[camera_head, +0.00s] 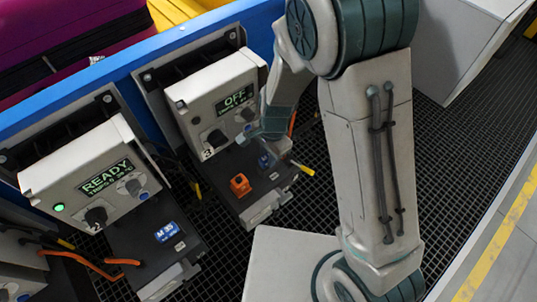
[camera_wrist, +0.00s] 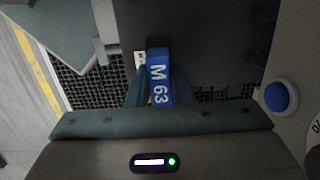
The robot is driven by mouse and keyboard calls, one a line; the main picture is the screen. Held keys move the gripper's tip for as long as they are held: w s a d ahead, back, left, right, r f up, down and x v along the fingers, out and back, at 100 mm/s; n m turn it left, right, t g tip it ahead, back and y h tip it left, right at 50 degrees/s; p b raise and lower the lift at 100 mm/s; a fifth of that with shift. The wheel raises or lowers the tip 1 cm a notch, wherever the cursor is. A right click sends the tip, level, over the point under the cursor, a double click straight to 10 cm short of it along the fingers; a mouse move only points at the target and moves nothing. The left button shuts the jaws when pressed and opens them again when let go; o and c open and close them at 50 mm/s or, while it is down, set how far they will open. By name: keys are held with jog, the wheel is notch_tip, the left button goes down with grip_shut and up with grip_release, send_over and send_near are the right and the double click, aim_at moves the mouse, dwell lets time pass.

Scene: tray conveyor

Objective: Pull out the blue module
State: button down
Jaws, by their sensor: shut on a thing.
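A blue module (camera_wrist: 158,84) marked "M 63" sits between the two fingers of my gripper (camera_wrist: 158,75) in the wrist view. The gripper is shut on it. In the head view my gripper (camera_head: 272,148) is over the dark base of station 3 (camera_head: 213,95), whose display reads "OFF". There the module is mostly hidden by the gripper; I cannot tell whether it is still seated. Another blue module (camera_head: 168,232), marked "M 35", lies on the base of station 2 (camera_head: 85,165), whose display reads "READY" beside a green light.
An orange block (camera_head: 240,185) is on station 3's base, close left of my gripper. Orange cables (camera_head: 82,262) run by station 2. A blue rail (camera_head: 130,62) edges the conveyor behind the stations. Dark grating (camera_head: 448,150) lies open to the right.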

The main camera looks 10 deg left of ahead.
aim_at(267, 157)
jog(key=shift+r+p, duration=1.9)
jog(key=shift+r, duration=0.35)
jog(key=shift+r+p, duration=1.8)
jog(key=shift+r, duration=0.2)
